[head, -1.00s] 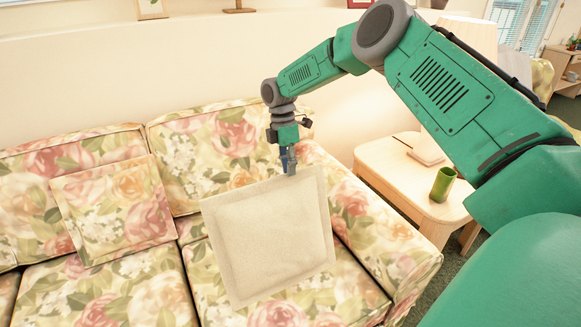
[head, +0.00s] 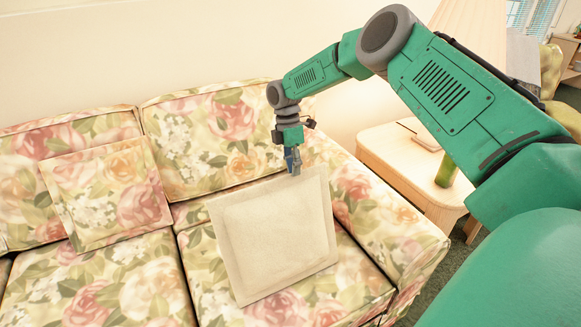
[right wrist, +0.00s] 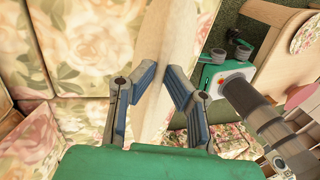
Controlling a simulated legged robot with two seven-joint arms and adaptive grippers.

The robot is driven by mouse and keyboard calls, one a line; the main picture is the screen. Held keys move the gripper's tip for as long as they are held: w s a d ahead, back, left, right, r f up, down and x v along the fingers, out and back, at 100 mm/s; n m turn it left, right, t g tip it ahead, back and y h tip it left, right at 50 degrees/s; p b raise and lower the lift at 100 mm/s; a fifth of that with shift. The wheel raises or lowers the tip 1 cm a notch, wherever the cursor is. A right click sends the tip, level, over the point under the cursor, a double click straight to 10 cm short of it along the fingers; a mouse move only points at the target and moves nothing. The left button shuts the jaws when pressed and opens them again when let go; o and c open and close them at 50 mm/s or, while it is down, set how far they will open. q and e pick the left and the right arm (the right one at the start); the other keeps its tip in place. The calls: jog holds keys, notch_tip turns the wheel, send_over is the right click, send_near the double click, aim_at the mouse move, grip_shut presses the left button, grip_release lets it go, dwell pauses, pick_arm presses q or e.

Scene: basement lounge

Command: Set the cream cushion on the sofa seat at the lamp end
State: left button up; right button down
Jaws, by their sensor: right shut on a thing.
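The cream cushion (head: 275,238) hangs upright below my right gripper (head: 292,163), over the right-hand seat of the floral sofa (head: 150,278), in front of the backrest. My right gripper is shut on its top edge. In the right wrist view the fingers (right wrist: 157,108) pinch the cream cushion (right wrist: 172,45) from both sides. Whether its lower edge touches the seat I cannot tell. The lamp (head: 480,35) stands on the side table beyond the sofa's right arm, partly hidden by my arm. My left gripper is not in view.
A floral cushion (head: 108,193) leans on the backrest at the left. The sofa's right arm (head: 385,225) is beside the cream cushion. The wooden side table (head: 400,165) holds a green cup (head: 446,172), partly behind my right arm.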

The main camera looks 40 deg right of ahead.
jog(key=shift+d+f, duration=0.1)
jog(key=shift+d, duration=0.3)
jog(key=c, duration=1.7)
grip_release()
jog(key=shift+o, duration=1)
jog(key=shift+a, duration=0.3)
jog(key=shift+a+r, duration=0.3)
jog(key=shift+a, duration=0.2)
jog(key=v, duration=1.2)
jog(key=shift+a, duration=0.2)
jog(key=shift+w+f, duration=0.1)
jog(key=shift+w, duration=0.05)
